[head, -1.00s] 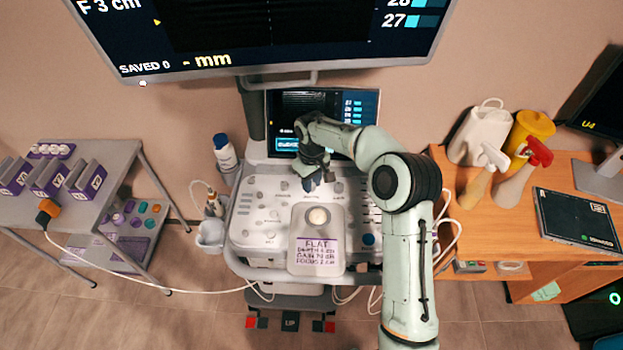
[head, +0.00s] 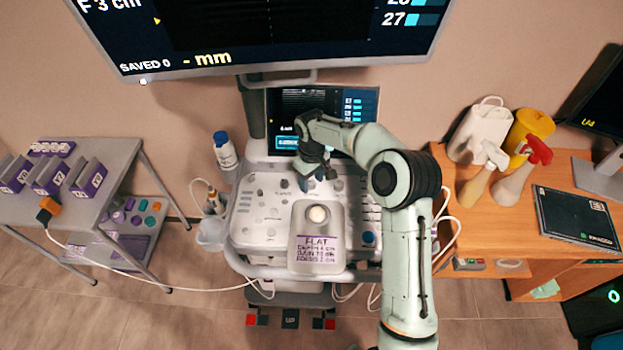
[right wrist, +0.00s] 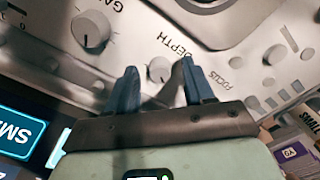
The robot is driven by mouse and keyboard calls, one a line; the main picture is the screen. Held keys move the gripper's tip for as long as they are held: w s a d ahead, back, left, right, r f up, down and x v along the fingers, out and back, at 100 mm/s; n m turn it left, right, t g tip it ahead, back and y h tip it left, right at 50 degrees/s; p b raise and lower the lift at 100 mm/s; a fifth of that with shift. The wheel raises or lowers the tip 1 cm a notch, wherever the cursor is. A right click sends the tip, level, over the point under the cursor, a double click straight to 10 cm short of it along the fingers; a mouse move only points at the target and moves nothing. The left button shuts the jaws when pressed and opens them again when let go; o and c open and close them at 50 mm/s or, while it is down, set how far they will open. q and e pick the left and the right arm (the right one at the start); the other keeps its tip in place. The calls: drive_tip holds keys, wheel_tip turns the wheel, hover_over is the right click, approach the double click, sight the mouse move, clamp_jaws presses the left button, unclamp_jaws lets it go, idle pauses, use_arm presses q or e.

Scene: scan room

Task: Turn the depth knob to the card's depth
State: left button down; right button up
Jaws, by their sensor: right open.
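The depth knob (right wrist: 160,69) is a small pale round knob with a dark mark, beside the word DEPTH on the console (head: 265,235). In the right wrist view, my right gripper (right wrist: 159,80) is open, with its blue fingertips apart on either side of the knob. I cannot tell whether either finger touches it. In the head view, my right gripper (head: 307,183) is over the upper part of the console and covers the knob. My left gripper is not in view.
A larger gain knob (right wrist: 91,29) and a focus control (right wrist: 273,54) flank the depth knob. The large monitor (head: 270,45) hangs above, and a small screen (head: 360,110) stands behind the gripper. A grey cart (head: 110,165) is left, a wooden desk (head: 460,205) right.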

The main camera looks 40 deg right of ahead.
sight(312, 183)
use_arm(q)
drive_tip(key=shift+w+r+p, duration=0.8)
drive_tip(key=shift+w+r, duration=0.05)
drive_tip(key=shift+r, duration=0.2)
use_arm(e)
wheel_tip(312, 183, up, 13)
drive_tip(key=shift+r, duration=0.2)
